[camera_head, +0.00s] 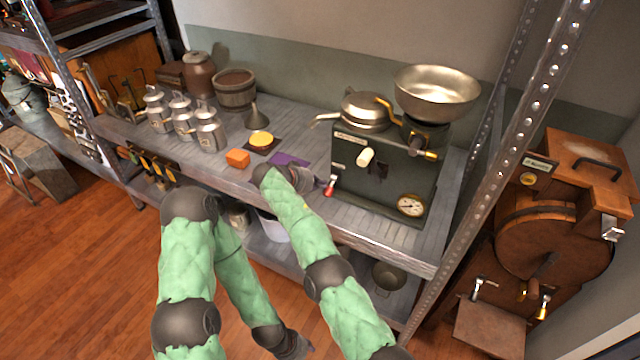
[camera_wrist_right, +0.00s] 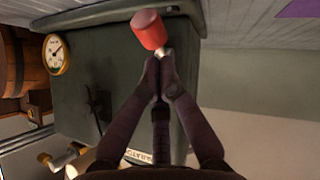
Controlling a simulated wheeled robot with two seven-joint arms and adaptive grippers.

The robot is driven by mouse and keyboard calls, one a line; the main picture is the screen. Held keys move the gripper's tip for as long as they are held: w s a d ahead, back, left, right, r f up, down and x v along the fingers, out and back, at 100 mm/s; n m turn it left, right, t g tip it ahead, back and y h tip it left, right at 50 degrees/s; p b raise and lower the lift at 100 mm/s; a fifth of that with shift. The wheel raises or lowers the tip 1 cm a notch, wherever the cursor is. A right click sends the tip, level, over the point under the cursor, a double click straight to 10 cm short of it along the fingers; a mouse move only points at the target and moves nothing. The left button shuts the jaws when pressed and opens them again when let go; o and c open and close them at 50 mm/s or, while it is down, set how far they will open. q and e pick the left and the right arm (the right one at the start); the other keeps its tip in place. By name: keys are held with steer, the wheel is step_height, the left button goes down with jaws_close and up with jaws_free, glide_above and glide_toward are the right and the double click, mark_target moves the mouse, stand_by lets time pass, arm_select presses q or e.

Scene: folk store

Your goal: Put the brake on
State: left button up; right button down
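A dark green machine (camera_head: 380,165) stands on the metal shelf, with a metal bowl (camera_head: 436,92) and a spouted pan on top. A small lever with a red knob (camera_head: 330,186) sticks out at its lower left front; the red knob (camera_wrist_right: 149,30) is large in the right wrist view. My right gripper (camera_head: 308,181) is at this lever. In the right wrist view its fingertips (camera_wrist_right: 161,62) are close together around the silver stem, just behind the knob. My left gripper (camera_head: 298,347) hangs low near the bottom edge; its fingers are too hidden to tell.
A gauge (camera_head: 411,205) and a cream knob (camera_head: 366,157) are on the machine's front. Left on the shelf (camera_head: 212,165) are an orange block (camera_head: 238,158), a yellow disc (camera_head: 261,138), a funnel and several metal cans. A metal post (camera_head: 500,150) stands at right.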

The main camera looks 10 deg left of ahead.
steer(key=v, duration=1.2)
